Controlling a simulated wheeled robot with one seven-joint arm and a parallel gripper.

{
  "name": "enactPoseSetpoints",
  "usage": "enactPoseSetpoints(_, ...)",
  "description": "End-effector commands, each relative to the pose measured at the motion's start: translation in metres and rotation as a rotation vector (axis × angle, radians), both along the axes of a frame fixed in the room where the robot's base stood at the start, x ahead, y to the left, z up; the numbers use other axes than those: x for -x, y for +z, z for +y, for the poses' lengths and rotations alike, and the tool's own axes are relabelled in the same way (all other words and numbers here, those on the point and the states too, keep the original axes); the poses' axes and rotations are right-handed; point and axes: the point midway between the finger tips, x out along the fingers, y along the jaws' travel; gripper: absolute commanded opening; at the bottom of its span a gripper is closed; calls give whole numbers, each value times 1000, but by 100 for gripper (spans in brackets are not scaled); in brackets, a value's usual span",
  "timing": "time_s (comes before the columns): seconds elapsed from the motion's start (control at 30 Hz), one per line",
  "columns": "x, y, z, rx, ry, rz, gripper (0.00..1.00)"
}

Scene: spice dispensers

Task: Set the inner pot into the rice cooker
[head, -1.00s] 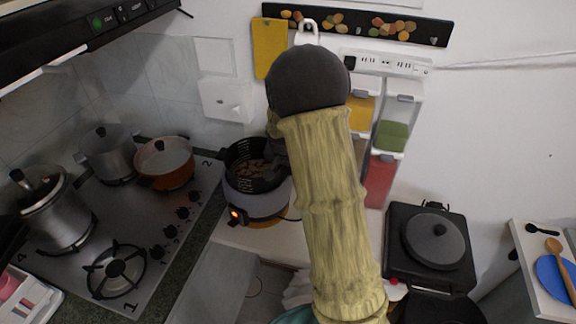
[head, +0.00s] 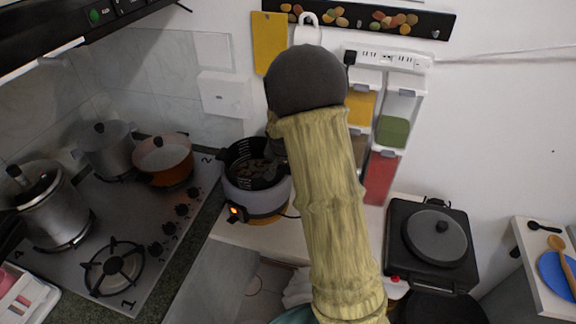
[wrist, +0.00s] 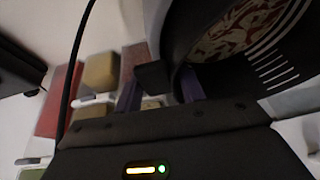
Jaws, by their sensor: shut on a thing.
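The dark inner pot (head: 240,158), with pale level marks on its inner wall and brown contents, sits upright at the mouth of the rice cooker (head: 258,204). The cooker is pale grey, with a lit orange light on its front. I cannot tell whether the pot is fully seated. My gripper (head: 274,160) is at the pot's right rim, partly hidden by my arm. In the wrist view, my gripper (wrist: 160,88) is shut on the wall of the pot (wrist: 240,50), whose marked inside fills the upper right.
A stove with a steel pot (head: 57,205) and an orange pan (head: 163,160) is at left. Spice dispensers (head: 392,132) hang on the wall behind my arm. A black appliance with a round lid (head: 436,238) stands at right. A white box (head: 224,95) is on the wall above the cooker.

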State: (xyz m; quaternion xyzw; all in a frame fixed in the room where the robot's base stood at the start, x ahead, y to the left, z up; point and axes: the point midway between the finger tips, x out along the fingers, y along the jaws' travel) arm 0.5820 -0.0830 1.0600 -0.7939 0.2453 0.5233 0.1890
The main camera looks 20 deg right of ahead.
Motion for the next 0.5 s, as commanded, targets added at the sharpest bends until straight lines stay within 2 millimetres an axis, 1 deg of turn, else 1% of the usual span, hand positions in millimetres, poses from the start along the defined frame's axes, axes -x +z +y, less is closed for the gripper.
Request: enactPoseSetpoints(0.5,-2,-7,0,-1,-1,-8,0)
